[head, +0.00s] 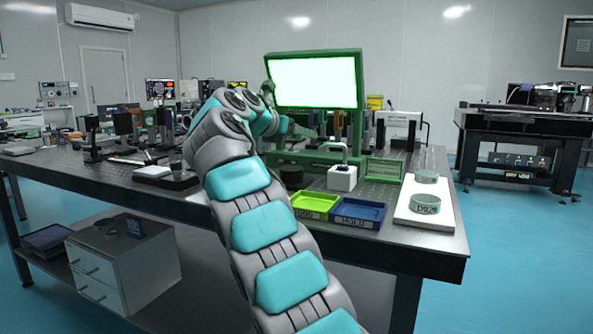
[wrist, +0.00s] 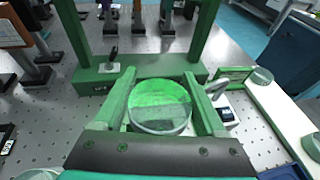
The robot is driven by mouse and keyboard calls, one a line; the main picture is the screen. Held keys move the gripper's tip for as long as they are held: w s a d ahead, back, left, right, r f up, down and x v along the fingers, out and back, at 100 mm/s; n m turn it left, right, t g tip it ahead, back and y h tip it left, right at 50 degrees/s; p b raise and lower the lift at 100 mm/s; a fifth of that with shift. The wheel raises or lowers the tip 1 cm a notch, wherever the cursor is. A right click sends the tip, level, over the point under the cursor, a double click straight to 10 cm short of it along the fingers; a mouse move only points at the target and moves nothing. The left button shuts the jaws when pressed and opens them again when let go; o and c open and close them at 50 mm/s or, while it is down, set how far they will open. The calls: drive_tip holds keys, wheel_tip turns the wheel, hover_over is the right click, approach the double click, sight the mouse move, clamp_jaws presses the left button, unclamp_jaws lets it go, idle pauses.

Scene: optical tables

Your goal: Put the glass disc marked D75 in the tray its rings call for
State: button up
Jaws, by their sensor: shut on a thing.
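My gripper (wrist: 159,82) is shut on a clear glass disc (wrist: 160,107) in the wrist view, one green finger on each side. The disc looks green-tinted, and no marking or rings can be made out on it. It is held above the perforated table near the base of the green stand. In the head view, my arm hides much of the gripper, and the disc cannot be made out. A green tray marked GOOD (head: 314,204) and a blue tray marked HOLD (head: 357,213) stand side by side near the table's front edge. Both look empty.
A bright screen (head: 315,82) in a green frame stands behind the trays. A white mat (head: 405,212) at the right holds two glass discs, the nearer (head: 425,203) with a label, the farther (head: 427,176). A white block device (head: 342,178) stands behind the trays.

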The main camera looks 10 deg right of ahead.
wheel_tip(320, 180, down, 6)
drive_tip(key=b, duration=0.3)
drive_tip(key=shift+f, duration=0.15)
drive_tip(key=shift+f+p, duration=0.45)
drive_tip(key=shift+f, duration=0.05)
drive_tip(key=o, duration=1.5)
drive_tip(key=shift+f, duration=0.1)
drive_tip(key=shift+f+b, duration=0.2)
drive_tip(key=shift+b, duration=0.7)
